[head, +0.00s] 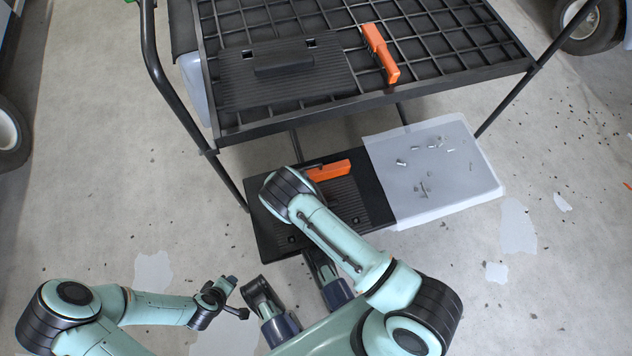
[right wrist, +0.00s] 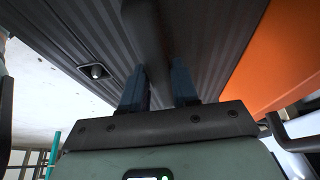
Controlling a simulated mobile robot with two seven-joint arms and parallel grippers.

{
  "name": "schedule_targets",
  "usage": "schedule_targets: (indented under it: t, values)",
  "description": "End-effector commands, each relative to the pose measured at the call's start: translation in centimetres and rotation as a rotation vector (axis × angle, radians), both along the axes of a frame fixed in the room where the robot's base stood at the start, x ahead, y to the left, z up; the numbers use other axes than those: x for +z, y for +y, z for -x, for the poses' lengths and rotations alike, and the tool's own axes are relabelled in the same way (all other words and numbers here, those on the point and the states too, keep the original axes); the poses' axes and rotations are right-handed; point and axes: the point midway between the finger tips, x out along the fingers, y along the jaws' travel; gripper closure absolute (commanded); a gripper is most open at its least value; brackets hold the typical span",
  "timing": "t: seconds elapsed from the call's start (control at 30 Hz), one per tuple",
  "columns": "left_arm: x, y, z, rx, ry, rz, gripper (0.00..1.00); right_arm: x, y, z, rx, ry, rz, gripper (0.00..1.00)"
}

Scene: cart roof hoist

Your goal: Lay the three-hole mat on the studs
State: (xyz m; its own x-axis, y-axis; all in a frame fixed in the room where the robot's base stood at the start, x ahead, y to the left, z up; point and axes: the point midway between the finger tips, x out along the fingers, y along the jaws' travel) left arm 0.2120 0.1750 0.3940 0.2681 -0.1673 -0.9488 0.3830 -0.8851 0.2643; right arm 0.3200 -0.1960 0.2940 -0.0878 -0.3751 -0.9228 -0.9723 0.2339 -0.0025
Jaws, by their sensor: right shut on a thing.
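A black ribbed mat (head: 340,198) is on the dark low shelf, partly hidden under my right arm in the head view. In the right wrist view the ribbed mat (right wrist: 210,35) fills the top, and my right gripper (right wrist: 160,85) is shut on its bar handle (right wrist: 148,40). A square hole (right wrist: 95,71) in it shows a round stud tip inside. The head view hides my right fingers.
An orange block (head: 330,171) lies at the shelf's back, close to the mat. A pale sheet (head: 450,190) with loose metal bits adjoins it. The cart's grid top (head: 490,50) overhangs behind, bearing another ribbed mat (head: 240,85) and an orange tool (head: 381,55).

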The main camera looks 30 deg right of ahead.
Motion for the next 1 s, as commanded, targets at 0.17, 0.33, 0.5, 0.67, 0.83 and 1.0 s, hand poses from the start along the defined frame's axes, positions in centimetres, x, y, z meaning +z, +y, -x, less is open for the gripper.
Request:
schedule_targets:
  t: [0.17,0.33,0.5,0.67,0.83,1.0]
  values:
    - [-0.1,0.0,0.0,0.0,0.0,0.0,0.57,-0.5,0.0,0.2,-0.001,0.001,-0.004,0.41]
    - [-0.1,0.0,0.0,0.0,0.0,0.0,0.57,-0.6,0.0,0.6,-0.002,0.009,-0.003,0.41]
    - [-0.1,0.0,0.0,0.0,0.0,0.0,0.57,-0.6,0.0,0.8,-0.004,0.014,-0.003,0.41]
    - [-0.1,0.0,0.0,0.0,0.0,0.0,0.57,-0.6,0.1,0.8,-0.004,0.015,-0.003,0.41]
    - [-0.3,0.4,0.6,0.006,0.019,-0.004,0.57,-0.3,0.2,0.8,-0.004,0.014,-0.002,0.41]
    - [1.4,-0.2,0.2,-0.003,0.001,0.004,0.57,3.1,1.4,0.1,0.0,0.005,-0.003,0.41]
